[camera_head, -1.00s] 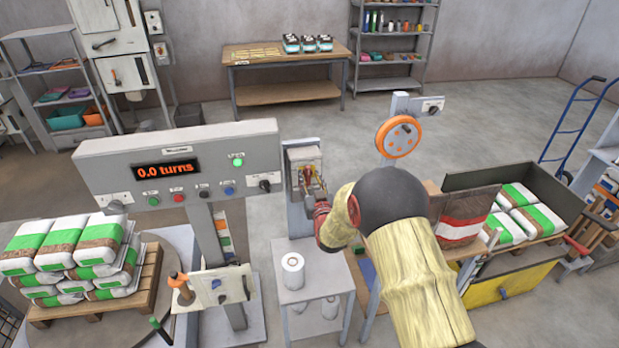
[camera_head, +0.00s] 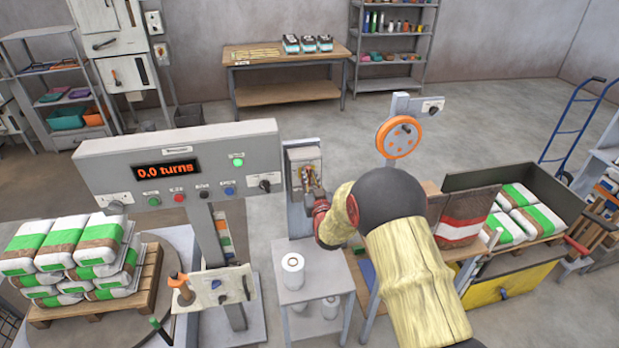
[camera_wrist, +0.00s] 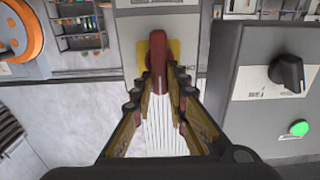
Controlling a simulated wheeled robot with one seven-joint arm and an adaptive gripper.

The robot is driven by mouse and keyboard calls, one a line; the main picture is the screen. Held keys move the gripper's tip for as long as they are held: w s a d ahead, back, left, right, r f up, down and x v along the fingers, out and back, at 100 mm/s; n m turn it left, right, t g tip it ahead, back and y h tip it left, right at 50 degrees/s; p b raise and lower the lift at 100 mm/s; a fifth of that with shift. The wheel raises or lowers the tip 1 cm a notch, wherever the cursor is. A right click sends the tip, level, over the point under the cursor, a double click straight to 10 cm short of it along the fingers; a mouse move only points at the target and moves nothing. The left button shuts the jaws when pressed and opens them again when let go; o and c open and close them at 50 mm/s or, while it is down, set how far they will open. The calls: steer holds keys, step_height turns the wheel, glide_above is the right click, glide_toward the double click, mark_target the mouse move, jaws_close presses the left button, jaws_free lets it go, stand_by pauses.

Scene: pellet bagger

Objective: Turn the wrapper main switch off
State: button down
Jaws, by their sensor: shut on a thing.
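The wrapper main switch is a grey box (camera_head: 303,156) on a post, just right of the wide control panel in the head view. In the wrist view it has a dark red lever handle (camera_wrist: 158,46) on a yellow plate (camera_wrist: 174,50). My gripper (camera_wrist: 160,84) has its two fingers closed around the lower part of this handle, one on each side. In the head view my gripper (camera_head: 310,184) is at the front of the box, and its fingers and wrist partly hide the handle.
The control panel (camera_head: 110,178) reads 0.0 turns, with a lit green lamp (camera_head: 238,162) and a black rotary knob (camera_head: 265,185). A small table (camera_head: 318,282) with white rolls stands below the switch. An orange handwheel (camera_head: 399,137) stands to the right.

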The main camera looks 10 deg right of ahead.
steer(key=shift+f+n+b, duration=0.1)
steer(key=shift+n+b, duration=0.2)
steer(key=shift+b, duration=0.15)
steer(key=shift+a+f+n+b, duration=0.3)
steer(key=shift+n+b, duration=2.15)
steer(key=shift+n, duration=0.4)
steer(key=shift+a+f+n+b, duration=0.35)
steer(key=shift+n+b, duration=2.1)
steer(key=shift+n, duration=0.45)
steer(key=shift+a+f+n+b, duration=0.25)
steer(key=shift+a+n+b, duration=0.05)
steer(key=shift+n+b, duration=2.35)
steer(key=shift+n, duration=0.4)
steer(key=c, duration=1.8)
jaws_free()
steer(key=shift+o, duration=0.2)
